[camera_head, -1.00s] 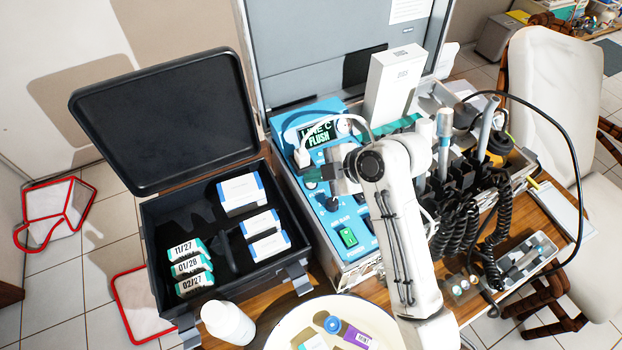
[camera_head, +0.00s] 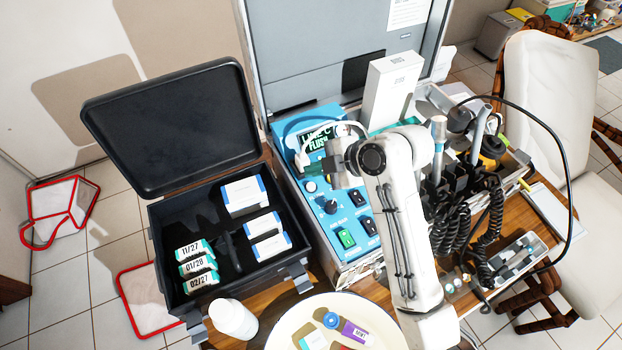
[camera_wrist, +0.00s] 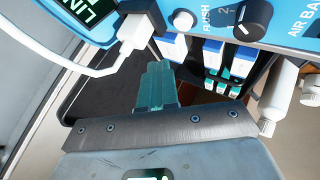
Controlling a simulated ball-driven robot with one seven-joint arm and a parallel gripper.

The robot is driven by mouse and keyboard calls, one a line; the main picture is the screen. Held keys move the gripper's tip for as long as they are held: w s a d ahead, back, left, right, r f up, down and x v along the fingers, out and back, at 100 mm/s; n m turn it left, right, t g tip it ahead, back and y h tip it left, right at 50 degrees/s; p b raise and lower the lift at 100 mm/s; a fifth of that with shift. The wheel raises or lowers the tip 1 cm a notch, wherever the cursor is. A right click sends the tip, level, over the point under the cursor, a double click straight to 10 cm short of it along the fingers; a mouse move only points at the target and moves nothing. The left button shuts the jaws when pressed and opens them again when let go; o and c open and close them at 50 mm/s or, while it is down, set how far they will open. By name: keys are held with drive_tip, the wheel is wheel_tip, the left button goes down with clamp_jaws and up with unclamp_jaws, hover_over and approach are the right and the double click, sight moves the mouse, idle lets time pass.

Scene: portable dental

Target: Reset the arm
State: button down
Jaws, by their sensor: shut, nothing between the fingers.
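My white arm crosses in front of the blue control panel (camera_head: 312,212) of the dental unit. My gripper (camera_head: 312,171) points left in the head view, in front of the panel near its "LINE C FLUSH" display (camera_head: 318,138). In the wrist view the teal fingers (camera_wrist: 157,84) are together with nothing between them. A white plug with a cable (camera_wrist: 134,32) shows close beyond the fingers at the panel. I cannot tell whether the fingers touch it.
An open black case (camera_head: 165,236) with labelled boxes stands left. A white bottle (camera_head: 233,320) and a round tray (camera_head: 276,336) are at the front. A tall white box (camera_head: 390,88) stands behind my arm; handpieces with coiled cords (camera_head: 455,225) are to the right.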

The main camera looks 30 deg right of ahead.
drive_tip(key=shift+r+p, duration=0.55)
drive_tip(key=shift+r, duration=0.4)
